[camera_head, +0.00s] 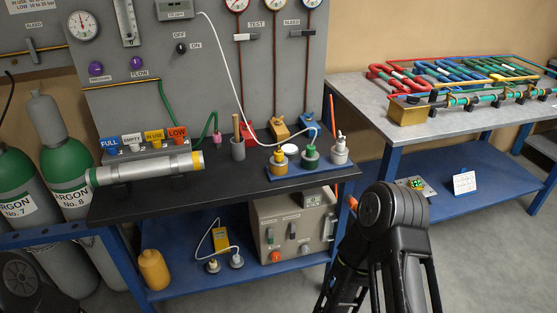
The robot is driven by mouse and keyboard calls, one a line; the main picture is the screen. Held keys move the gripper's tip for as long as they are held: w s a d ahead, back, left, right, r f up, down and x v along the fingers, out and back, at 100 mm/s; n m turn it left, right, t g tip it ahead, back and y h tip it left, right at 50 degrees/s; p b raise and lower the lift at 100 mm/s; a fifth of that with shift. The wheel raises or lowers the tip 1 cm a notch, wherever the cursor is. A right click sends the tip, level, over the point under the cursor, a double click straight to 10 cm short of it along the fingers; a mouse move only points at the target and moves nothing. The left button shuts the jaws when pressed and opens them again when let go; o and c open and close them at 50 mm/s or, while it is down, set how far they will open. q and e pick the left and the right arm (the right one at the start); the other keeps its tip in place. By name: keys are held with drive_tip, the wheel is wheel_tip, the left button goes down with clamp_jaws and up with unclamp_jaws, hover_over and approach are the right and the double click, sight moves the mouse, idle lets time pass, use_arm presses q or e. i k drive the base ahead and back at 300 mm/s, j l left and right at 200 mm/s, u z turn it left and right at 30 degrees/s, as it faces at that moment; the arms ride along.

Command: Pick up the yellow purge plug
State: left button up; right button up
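No label marks the yellow purge plug, and I cannot tell for sure which yellow piece it is. A small yellow-orange piece (279,128) lies at the back of the black bench top, between a red piece (249,131) and a blue one (305,121). A yellow-amber fitting (278,161) stands on the blue tray at the bench's front right. My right arm shows at the lower right and a dark part of me at the lower left. Neither gripper's fingers show.
A silver tube (146,168) lies across the black bench top (225,193). The tray (322,166) also holds green (310,155) and grey (340,152) fittings. Argon cylinders (66,160) stand at left. Another table (365,98) with coloured coils stands at right.

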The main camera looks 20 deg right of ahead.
sight(278, 159)
drive_tip(key=i+j, duration=0.15)
drive_tip(key=i, duration=0.3)
drive_tip(key=i+j, duration=0.15)
drive_tip(key=i, duration=0.3)
